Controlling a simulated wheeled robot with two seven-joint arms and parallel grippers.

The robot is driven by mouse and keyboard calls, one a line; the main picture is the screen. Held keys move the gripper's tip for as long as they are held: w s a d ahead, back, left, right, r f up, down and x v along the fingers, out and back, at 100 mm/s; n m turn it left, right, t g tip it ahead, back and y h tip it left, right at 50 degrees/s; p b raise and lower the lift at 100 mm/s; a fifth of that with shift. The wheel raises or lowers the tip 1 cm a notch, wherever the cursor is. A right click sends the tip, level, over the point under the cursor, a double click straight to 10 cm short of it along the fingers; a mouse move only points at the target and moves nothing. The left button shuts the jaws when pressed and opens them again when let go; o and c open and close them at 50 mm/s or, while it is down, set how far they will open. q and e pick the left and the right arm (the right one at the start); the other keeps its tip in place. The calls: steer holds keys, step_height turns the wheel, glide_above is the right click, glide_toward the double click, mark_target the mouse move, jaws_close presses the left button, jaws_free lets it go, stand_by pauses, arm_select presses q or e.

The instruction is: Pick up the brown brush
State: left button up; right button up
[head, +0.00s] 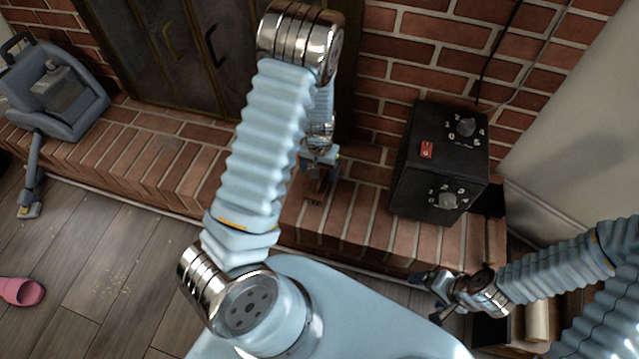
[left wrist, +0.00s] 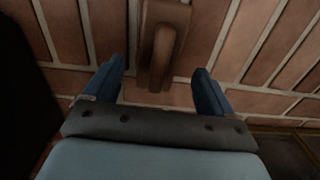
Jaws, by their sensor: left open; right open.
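The brown brush (left wrist: 163,48) lies on the brick hearth in the left wrist view, its raised handle pointing toward my gripper. My left gripper (left wrist: 159,72) is open, with one blue finger to each side of the brush's near end, apart from it. In the head view the left gripper (head: 321,160) is partly hidden by my own arm, and the brush (head: 317,187) shows only as a small brown shape below it. My right gripper (head: 427,299) is open and empty at the lower right, away from the brush.
A black box with dials (head: 437,165) stands on the brick hearth (head: 150,150) right of my left gripper. A blue-grey vacuum-like appliance (head: 62,88) is at the far left. A pink shoe (head: 22,291) lies on the wooden floor. Logs (head: 538,320) are at lower right.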

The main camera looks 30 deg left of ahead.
mark_target(319, 180)
arm_select(q)
steer(key=f, duration=0.5)
steer(key=shift+s+d+f, duration=0.1)
steer(key=shift+s+d, duration=0.05)
steer(key=shift+s, duration=0.1)
steer(key=c, duration=1.1)
steer(key=shift+r, duration=0.4)
step_height(319, 180, up, 2)
steer(key=shift+r, duration=0.2)
steer(key=s+r, duration=0.1)
steer(key=r, duration=0.1)
steer(key=s+d+r+p, duration=0.1)
steer(key=r, duration=0.1)
steer(key=s+d+r, duration=0.1)
steer(key=r, duration=0.1)
steer(key=shift+s+d, duration=0.25)
steer(key=shift+s, duration=0.15)
steer(key=s+d+r, duration=0.1)
steer(key=s, duration=0.1)
steer(key=s+d+r+p, duration=0.1)
steer(key=s+d, duration=0.1)
steer(key=s, duration=0.1)
steer(key=s+d+r, duration=0.1)
steer(key=s+r, duration=0.1)
steer(key=s, duration=0.1)
steer(key=shift+s+d, duration=0.1)
steer(key=shift+d, duration=0.3)
